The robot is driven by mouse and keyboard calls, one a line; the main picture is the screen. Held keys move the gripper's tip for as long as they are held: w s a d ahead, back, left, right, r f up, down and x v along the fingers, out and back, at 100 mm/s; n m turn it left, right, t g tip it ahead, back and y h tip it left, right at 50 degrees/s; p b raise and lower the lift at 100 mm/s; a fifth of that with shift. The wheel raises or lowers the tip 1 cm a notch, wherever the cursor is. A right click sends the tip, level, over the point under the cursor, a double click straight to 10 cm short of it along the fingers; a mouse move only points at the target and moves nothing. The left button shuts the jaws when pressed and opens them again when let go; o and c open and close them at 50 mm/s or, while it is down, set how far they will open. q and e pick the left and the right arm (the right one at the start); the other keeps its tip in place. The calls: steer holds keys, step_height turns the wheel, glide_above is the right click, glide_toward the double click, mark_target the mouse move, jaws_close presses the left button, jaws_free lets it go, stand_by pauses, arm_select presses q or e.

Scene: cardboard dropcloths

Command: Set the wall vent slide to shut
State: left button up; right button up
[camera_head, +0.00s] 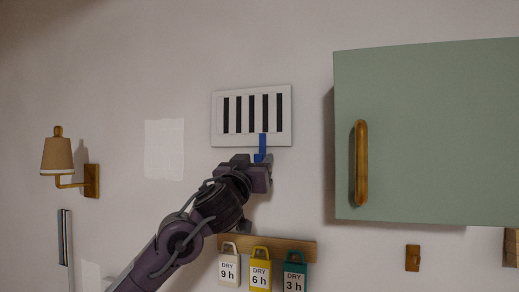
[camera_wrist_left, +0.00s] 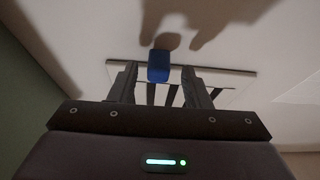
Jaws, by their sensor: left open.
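The wall vent (camera_head: 285,130) is a white plate with several dark upright slots showing between white bars. Its blue slide tab (camera_head: 263,141) hangs at the lower edge, right of the middle. My left gripper (camera_head: 262,158) is at the tab, just below the plate. In the left wrist view the blue tab (camera_wrist_left: 158,66) stands between the two spread fingers of the left gripper (camera_wrist_left: 159,76), with a gap visible on each side. The vent plate (camera_wrist_left: 232,80) and its slots show behind the fingers. The right gripper is not in view.
A green cabinet (camera_head: 430,130) with a wooden handle (camera_head: 361,163) juts out to the right. A wooden rail (camera_head: 295,246) with DRY tags is below my arm. A lamp (camera_head: 57,157) is at the left. A pale patch (camera_head: 164,149) marks the wall left of the vent.

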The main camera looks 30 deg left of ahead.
arm_select(q)
steer(key=shift+p+x, duration=0.5)
steer(key=shift+x, duration=0.7)
steer(key=shift+d, duration=0.1)
jaws_close()
